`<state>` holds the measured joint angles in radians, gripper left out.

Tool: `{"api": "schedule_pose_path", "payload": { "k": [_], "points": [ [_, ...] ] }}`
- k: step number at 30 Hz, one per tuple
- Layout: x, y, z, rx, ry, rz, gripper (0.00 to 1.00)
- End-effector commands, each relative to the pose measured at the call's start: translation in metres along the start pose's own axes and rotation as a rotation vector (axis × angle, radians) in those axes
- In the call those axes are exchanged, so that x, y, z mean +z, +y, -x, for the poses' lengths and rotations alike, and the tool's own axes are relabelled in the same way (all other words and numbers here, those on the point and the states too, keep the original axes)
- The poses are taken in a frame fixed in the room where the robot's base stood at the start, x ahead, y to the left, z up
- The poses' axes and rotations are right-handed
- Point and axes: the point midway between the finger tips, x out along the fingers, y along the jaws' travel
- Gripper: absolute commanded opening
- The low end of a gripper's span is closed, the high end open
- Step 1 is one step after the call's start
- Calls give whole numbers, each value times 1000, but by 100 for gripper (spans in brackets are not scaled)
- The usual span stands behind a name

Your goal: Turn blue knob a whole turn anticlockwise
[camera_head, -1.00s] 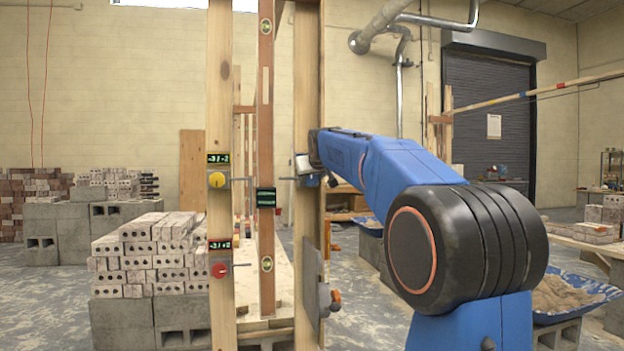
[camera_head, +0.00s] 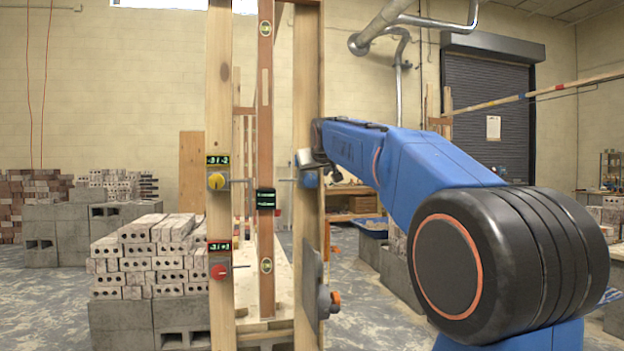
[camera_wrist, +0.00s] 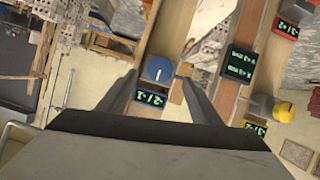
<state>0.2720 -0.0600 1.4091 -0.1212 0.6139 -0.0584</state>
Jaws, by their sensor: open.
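The blue knob (camera_wrist: 158,69) is round with a short pale pointer mark, mounted on a wooden post. In the wrist view it lies between the tips of my gripper (camera_wrist: 160,79), whose two grey fingers are spread apart on either side. Gaps show between knob and fingers; contact is not visible. A small black display (camera_wrist: 150,97) with green figures sits by the knob.
On the left post are a yellow knob (camera_head: 216,181) and a red knob (camera_head: 219,271), each with a display. A brown upright with a dark display (camera_head: 265,198) stands between the posts. A metal plate (camera_head: 312,283) hangs lower on the right post. Brick stacks (camera_head: 150,250) stand left.

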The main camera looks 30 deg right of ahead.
Motion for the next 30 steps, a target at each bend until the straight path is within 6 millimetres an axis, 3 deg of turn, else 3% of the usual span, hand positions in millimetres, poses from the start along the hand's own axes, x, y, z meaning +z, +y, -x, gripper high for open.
{"api": "schedule_pose_path", "payload": {
  "k": [9,15,21,30],
  "points": [
    [0,0,66,0,2,0,59],
    [0,0,97,0,1,0,59],
    [0,0,113,0,1,0,59],
    [0,0,115,0,-1,0,59]
  ]
}}
